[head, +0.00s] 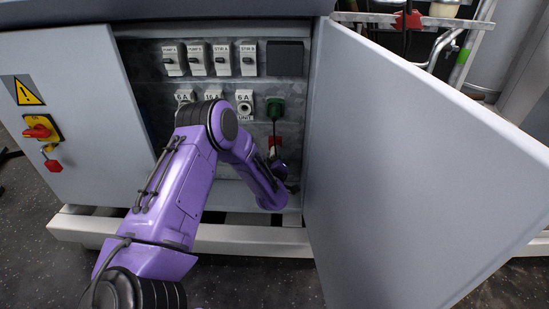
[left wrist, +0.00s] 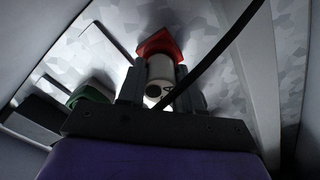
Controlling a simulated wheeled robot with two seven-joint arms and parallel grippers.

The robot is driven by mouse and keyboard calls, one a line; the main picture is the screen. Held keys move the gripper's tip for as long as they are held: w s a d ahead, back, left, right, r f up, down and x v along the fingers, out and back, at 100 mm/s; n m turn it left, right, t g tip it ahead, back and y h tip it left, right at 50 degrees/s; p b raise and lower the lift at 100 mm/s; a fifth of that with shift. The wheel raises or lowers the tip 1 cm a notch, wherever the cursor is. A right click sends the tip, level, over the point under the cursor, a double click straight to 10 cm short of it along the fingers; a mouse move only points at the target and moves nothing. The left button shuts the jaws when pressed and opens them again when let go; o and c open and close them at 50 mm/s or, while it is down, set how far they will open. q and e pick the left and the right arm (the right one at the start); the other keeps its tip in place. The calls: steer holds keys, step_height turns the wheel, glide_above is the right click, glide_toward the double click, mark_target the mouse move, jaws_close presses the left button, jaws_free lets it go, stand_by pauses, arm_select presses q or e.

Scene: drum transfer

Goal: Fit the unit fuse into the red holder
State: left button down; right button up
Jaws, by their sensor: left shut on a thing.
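The red holder (head: 275,141) is on the cabinet's back panel, below the green plug. It also shows in the left wrist view (left wrist: 160,43), straight ahead of my fingers. My left gripper (head: 281,166) is right at the holder, mostly hidden by my wrist in the head view. In the left wrist view its two fingers (left wrist: 160,88) are shut on a pale cylindrical fuse (left wrist: 160,68). The fuse's far end is against or just in front of the red holder; I cannot tell if it is seated. The unit socket (head: 244,107) shows a round white opening. My right gripper is not in view.
A green plug (head: 275,108) hangs on the panel with a black cable (left wrist: 215,55) crossing near my fingers. Breaker switches (head: 221,59) line the top. The open cabinet door (head: 400,170) stands close at right. A red-yellow switch (head: 40,128) is at left.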

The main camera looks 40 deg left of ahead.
arm_select(q)
steer(key=shift+w+a, duration=0.15)
steer(key=c, duration=0.7)
jaws_free()
steer(key=p+v, duration=0.3)
steer(key=v, duration=0.7)
